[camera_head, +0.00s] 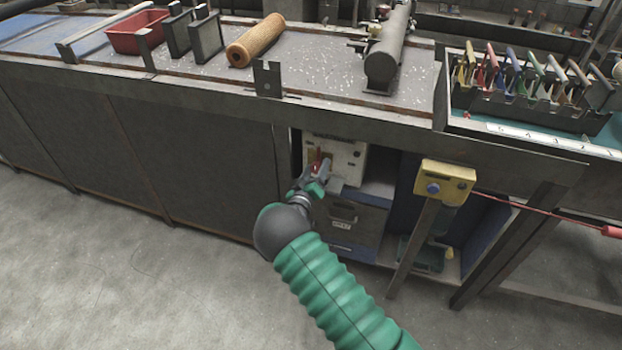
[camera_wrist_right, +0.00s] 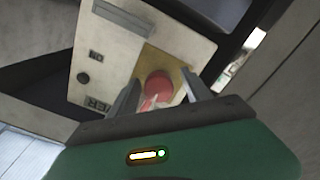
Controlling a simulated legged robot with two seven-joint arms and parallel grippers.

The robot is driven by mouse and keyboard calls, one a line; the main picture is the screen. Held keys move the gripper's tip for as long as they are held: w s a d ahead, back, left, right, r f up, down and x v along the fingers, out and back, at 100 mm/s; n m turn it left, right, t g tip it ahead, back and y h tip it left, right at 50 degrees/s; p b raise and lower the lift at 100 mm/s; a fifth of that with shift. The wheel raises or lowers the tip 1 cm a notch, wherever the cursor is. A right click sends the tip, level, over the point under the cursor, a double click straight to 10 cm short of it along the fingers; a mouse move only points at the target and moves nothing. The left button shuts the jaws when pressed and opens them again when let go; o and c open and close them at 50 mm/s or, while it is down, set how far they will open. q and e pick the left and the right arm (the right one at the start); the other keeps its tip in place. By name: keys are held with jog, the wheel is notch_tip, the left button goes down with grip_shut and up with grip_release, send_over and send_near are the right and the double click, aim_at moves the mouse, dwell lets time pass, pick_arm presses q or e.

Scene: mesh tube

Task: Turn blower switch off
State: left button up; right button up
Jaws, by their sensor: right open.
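The blower's light control panel (camera_head: 347,152) is set in the opening under the workbench. A red switch knob (camera_wrist_right: 157,86) on a yellowish plate shows in the right wrist view; in the head view a bit of red (camera_head: 316,161) shows just above the gripper. My right gripper (camera_head: 322,176) is in front of the panel. In the wrist view its two fingers (camera_wrist_right: 158,97) stand open, one on each side of the red knob. I cannot tell whether they touch it. My left gripper is out of view.
A yellow box with a blue button (camera_head: 445,183) stands on a post to the right. The bench top carries a tan mesh roll (camera_head: 256,41), a red bin (camera_head: 137,32) and a dark cylinder (camera_head: 388,50). The floor at left (camera_head: 110,255) is clear.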

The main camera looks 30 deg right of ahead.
jog(key=p+v, duration=0.3)
jog(key=v, duration=1.3)
jog(key=shift+s+a, duration=0.15)
jog(key=shift+a, duration=0.05)
